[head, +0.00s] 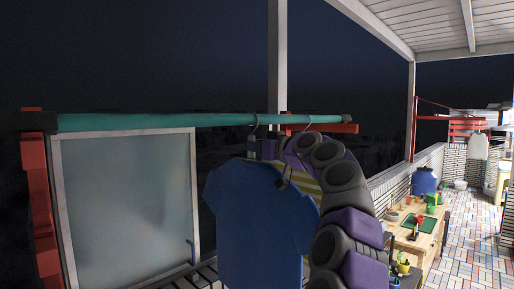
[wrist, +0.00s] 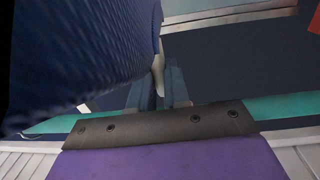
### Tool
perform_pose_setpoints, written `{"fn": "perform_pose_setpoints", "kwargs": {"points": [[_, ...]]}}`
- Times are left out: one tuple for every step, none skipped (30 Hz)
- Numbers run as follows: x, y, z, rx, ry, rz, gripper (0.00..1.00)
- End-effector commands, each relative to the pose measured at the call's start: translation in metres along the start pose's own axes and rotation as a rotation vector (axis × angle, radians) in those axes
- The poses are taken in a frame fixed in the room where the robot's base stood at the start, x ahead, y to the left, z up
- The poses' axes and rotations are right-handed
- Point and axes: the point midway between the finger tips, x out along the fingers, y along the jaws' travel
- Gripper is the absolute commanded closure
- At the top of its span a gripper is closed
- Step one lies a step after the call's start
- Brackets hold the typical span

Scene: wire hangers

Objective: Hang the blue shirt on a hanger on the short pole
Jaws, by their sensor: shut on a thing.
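The blue shirt (head: 255,225) hangs upright on a hanger (head: 254,122) just below the teal pole (head: 160,121) in the head view. The hanger's hook shows at the pole's height; I cannot tell if it rests on the pole. My gripper (head: 268,150) is at the shirt's collar, partly hidden by my arm. In the wrist view, my gripper (wrist: 157,90) is shut on the pale neck of the hanger (wrist: 158,70), with the blue shirt (wrist: 80,55) close on the left. The teal pole (wrist: 285,106) shows behind my gripper there.
A second hook (head: 309,122) is on the pole to the right, with a yellow-striped garment (head: 304,182) mostly behind my arm. A red bracket (head: 38,200) stands at the left, beside a frosted panel (head: 125,205). A wooden table (head: 425,240) is at the right.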

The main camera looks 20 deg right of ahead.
Motion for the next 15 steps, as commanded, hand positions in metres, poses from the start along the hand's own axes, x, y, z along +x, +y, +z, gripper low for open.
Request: {"fn": "perform_pose_setpoints", "kwargs": {"points": [[0.0005, -0.0002, 0.0006, 0.000, 0.000, 0.000, 1.00], [0.0006, -0.0002, 0.0007, 0.000, 0.000, 0.000, 1.00], [0.0007, -0.0002, 0.0007, 0.000, 0.000, 0.000, 1.00], [0.0008, -0.0002, 0.0008, 0.000, -0.001, -0.001, 1.00], [0.0010, -0.0002, 0.0009, 0.000, -0.001, -0.001, 1.00], [0.0010, -0.0002, 0.0009, 0.000, -0.001, -0.001, 1.00], [0.0011, -0.0001, 0.0010, 0.000, -0.001, -0.001, 1.00], [0.0012, -0.0001, 0.0010, 0.000, -0.001, -0.001, 1.00], [0.0012, -0.0001, 0.0010, 0.000, -0.001, -0.001, 1.00], [0.0013, -0.0001, 0.0011, 0.000, -0.001, -0.001, 1.00], [0.0014, -0.0001, 0.0012, 0.000, -0.002, -0.001, 1.00], [0.0015, -0.0001, 0.0013, 0.000, -0.002, -0.001, 1.00], [0.0015, -0.0001, 0.0013, 0.000, -0.002, -0.001, 1.00], [0.0015, 0.0000, 0.0013, 0.000, -0.002, -0.001, 1.00], [0.0016, 0.0000, 0.0014, 0.000, -0.002, -0.001, 0.80]]}}
